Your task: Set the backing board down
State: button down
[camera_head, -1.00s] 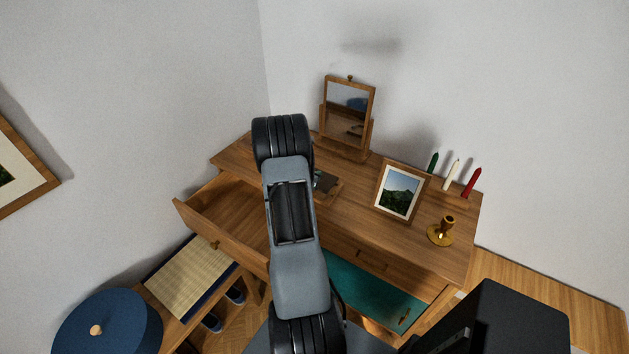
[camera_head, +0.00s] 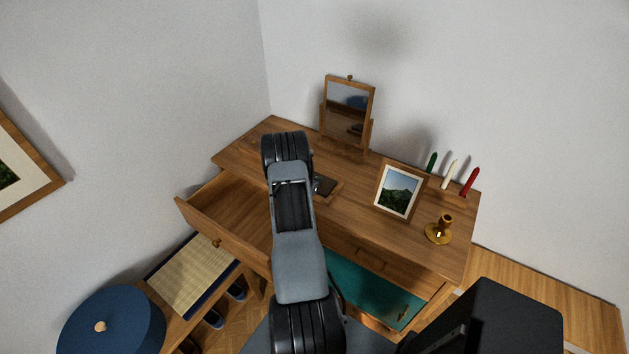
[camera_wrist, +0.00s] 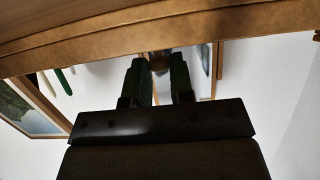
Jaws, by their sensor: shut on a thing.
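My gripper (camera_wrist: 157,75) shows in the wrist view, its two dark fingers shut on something. A small brown piece (camera_wrist: 160,60) shows between the fingertips. I take it for the backing board, mostly hidden and edge-on. In the head view my own arm hides the gripper and most of what it holds. Beside the arm, a dark flat piece (camera_head: 325,186) shows at a brown wooden border (camera_head: 334,195) on the desk top (camera_head: 350,215). I cannot tell whether it touches the gripper. The wrist view shows wood close by along its top.
A mirror on a stand (camera_head: 347,110) is at the back. A standing picture frame (camera_head: 400,190), a brass candle holder (camera_head: 439,230) and three candles (camera_head: 453,174) are at the right. The left drawer (camera_head: 225,215) is pulled out. The desk's back left corner is clear.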

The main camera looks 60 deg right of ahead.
jog(key=c, duration=1)
grip_release()
jog(key=shift+f, duration=0.25)
